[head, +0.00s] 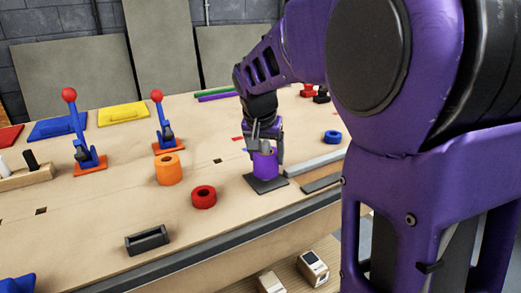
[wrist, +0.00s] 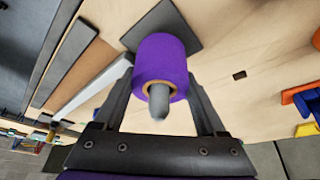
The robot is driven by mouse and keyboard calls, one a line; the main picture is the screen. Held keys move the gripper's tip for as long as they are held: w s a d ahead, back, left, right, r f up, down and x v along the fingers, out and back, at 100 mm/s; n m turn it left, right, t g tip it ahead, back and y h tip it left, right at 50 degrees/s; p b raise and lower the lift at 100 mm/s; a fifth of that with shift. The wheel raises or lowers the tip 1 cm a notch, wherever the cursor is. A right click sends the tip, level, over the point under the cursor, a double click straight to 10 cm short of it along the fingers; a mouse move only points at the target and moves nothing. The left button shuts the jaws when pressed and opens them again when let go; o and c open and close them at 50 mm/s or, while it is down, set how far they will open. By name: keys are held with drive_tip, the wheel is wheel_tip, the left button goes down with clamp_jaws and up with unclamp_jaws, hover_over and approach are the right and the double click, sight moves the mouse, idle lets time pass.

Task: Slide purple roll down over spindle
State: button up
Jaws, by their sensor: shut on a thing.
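The purple roll (head: 264,165) is upright at the dark square base plate (head: 265,184) near the bench's front edge. My gripper (head: 266,150) is above it with its fingers down on either side of the roll. In the wrist view the roll (wrist: 160,58) sits between the two fingers (wrist: 160,100), which are shut on it. The grey rounded tip of the spindle (wrist: 158,101) sticks out through the roll's brown core, so the roll is around the spindle. The base plate (wrist: 190,22) shows beyond the roll. Whether the roll touches the plate is hard to tell.
An orange roll (head: 168,169) and a red ring (head: 204,197) stand to the left. A blue ring (head: 332,137) lies to the right, beyond a grey bar (head: 316,161). A black holder (head: 147,240) is at the front left. Two red-knobbed levers (head: 158,118) stand farther back.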

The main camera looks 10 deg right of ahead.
drive_tip(key=shift+f, duration=0.95)
drive_tip(key=o, duration=1.4)
